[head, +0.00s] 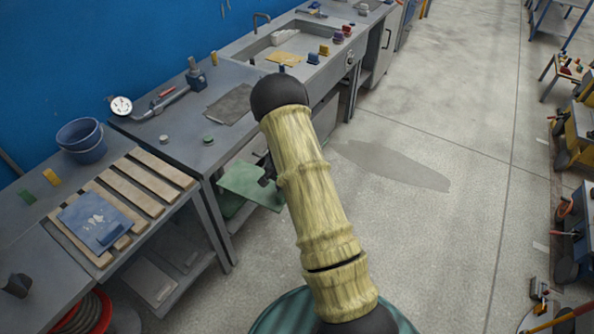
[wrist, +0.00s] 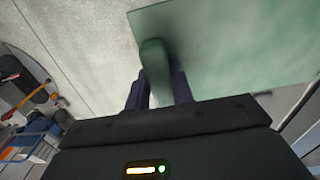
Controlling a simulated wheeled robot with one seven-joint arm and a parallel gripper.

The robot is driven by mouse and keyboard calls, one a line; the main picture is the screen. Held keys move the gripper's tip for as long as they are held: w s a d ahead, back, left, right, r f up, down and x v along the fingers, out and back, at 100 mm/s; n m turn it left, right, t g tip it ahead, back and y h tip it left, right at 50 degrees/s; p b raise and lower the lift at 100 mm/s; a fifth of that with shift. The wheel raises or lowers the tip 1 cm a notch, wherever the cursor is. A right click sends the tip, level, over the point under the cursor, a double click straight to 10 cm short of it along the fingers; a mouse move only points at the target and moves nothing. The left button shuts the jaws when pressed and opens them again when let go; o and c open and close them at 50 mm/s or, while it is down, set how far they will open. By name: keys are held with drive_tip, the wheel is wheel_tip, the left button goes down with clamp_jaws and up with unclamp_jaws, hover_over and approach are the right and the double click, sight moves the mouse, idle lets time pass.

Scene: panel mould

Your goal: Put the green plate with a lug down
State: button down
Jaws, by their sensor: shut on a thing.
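The green plate with a lug (head: 250,184) is a flat, pale green sheet in the head view, held out beside the front edge of the grey bench. My gripper (head: 268,178) is at its right side, partly hidden by my arm. In the wrist view the plate (wrist: 240,45) fills the upper right. Its rounded green lug (wrist: 154,70) sits between the two dark fingers of my gripper (wrist: 158,88), which is shut on it. The plate's far side is out of the wrist view.
The grey bench (head: 180,125) carries a dark mat (head: 232,104), a gauge (head: 121,105) and a small green-topped piece (head: 208,140). A wooden slatted rack (head: 150,180) with a blue plate (head: 93,219) is at left, near a blue bucket (head: 81,138). Open floor (head: 430,150) lies right.

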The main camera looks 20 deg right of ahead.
drive_tip(key=s+a+f+n, duration=0.2)
drive_tip(key=s+a+n, duration=0.6)
drive_tip(key=a+n, duration=0.1)
drive_tip(key=shift+f+n, duration=0.25)
drive_tip(key=shift+n, duration=0.45)
